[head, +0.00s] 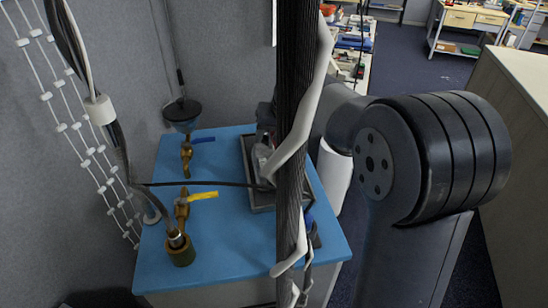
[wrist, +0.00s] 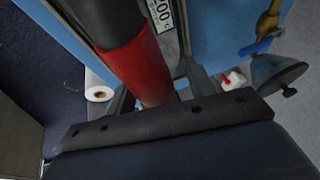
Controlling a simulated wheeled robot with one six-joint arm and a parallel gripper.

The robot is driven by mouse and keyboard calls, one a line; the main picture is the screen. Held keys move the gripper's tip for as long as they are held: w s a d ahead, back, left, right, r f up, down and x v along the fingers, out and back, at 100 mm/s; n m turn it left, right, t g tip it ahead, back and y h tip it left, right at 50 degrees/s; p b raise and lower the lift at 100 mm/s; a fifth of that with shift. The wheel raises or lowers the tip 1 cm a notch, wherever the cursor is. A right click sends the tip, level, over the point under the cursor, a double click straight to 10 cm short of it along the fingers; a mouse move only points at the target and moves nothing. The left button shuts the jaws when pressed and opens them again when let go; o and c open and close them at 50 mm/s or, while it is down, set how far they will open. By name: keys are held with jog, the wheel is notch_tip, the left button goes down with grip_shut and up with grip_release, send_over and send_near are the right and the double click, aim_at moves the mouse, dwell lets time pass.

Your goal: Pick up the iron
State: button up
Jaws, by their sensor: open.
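A red and black rounded object (wrist: 135,62) runs between the fingers of my gripper (wrist: 162,88) in the wrist view. I cannot tell for sure whether it is the iron, since only part of it shows. My gripper is open around it, and I cannot tell whether the fingers touch it. In the head view my gripper is not clearly visible, and my arm and cables hide part of the table there. No plain iron shape shows in either view.
A blue-topped table (head: 226,227) carries brass valves with a blue and a yellow handle (head: 203,196). A grey tray (head: 262,196) lies partly behind dark cables. A funnel (head: 182,110) stands at the back left. A white roll (head: 334,172) is at the table's right.

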jog(key=shift+f, duration=0.1)
grip_shut()
jog(key=shift+w, duration=0.15)
dwell(0.5)
